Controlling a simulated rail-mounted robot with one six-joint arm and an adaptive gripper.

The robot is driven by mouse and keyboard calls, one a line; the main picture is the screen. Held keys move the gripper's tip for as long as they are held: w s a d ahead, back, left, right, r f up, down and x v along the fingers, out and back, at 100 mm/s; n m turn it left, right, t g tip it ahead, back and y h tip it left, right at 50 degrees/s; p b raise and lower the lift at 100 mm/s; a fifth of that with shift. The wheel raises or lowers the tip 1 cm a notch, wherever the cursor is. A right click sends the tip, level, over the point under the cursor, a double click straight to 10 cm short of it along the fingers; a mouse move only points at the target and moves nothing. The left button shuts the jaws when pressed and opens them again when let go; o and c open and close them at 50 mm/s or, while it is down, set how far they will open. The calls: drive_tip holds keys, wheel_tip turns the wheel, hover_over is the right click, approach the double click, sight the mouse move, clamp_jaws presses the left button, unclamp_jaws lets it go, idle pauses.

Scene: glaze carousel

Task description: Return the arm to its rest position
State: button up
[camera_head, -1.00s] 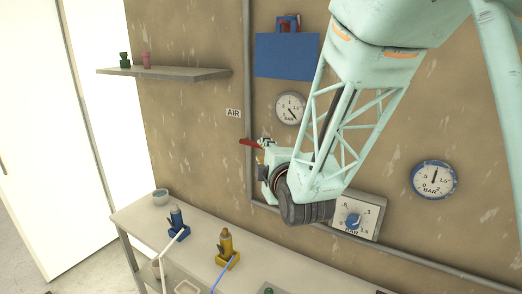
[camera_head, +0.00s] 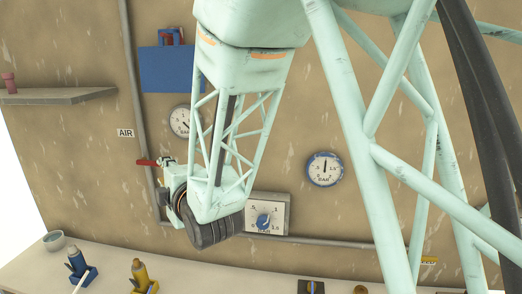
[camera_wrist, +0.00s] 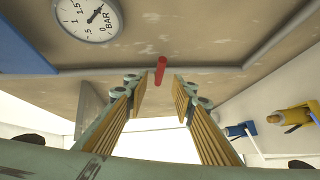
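My gripper (camera_wrist: 157,88) is open and empty in the wrist view, its two fingers with yellow ribbed pads spread apart. A red lever (camera_wrist: 161,70) on the grey wall pipe shows between the fingertips, and I see no finger touching it. In the head view my arm hangs in front of the wall, with its dark wrist joint left of the middle. The red lever (camera_head: 147,162) points left there, just up and left of the wrist. The fingers are mostly hidden behind the wrist in the head view.
Round gauges, a dial box (camera_head: 279,203), a blue panel (camera_head: 168,75) and a shelf (camera_head: 60,97) are on the wall.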

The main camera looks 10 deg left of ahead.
drive_tip(key=w+d+f+m+h, duration=0.3)
drive_tip(key=d, duration=0.6)
drive_tip(key=w+d+f+m+h, duration=0.2)
drive_tip(key=w+d+m, duration=0.15)
drive_tip(key=d, duration=0.65)
drive_tip(key=s+d+f+m+g+h+b, duration=0.1)
drive_tip(key=s+d+f+m+g+h, duration=0.15)
drive_tip(key=d, duration=0.75)
drive_tip(key=s+d+f+m+g+h+b, duration=0.1)
drive_tip(key=d+f+m, duration=0.15)
drive_tip(key=d, duration=0.75)
drive_tip(key=s+d+r+m+g+h+b, duration=0.1)
drive_tip(key=s+d+r+m, duration=0.25)
drive_tip(key=s+d, duration=0.45)
drive_tip(key=s+d+r+m+g+h, duration=0.1)
drive_tip(key=s+d+r+m, duration=0.25)
drive_tip(key=s+d, duration=0.4)
drive_tip(key=s+d+m+g, duration=0.1)
drive_tip(key=s+d+m, duration=0.2)
drive_tip(key=s, duration=0.8)
drive_tip(key=s+d+r+m+h+b, duration=0.1)
drive_tip(key=s+d+m, duration=0.3)
drive_tip(key=s, duration=0.8)
drive_tip(key=shift+s+g, duration=0.15)
drive_tip(key=shift+g, duration=0.2)
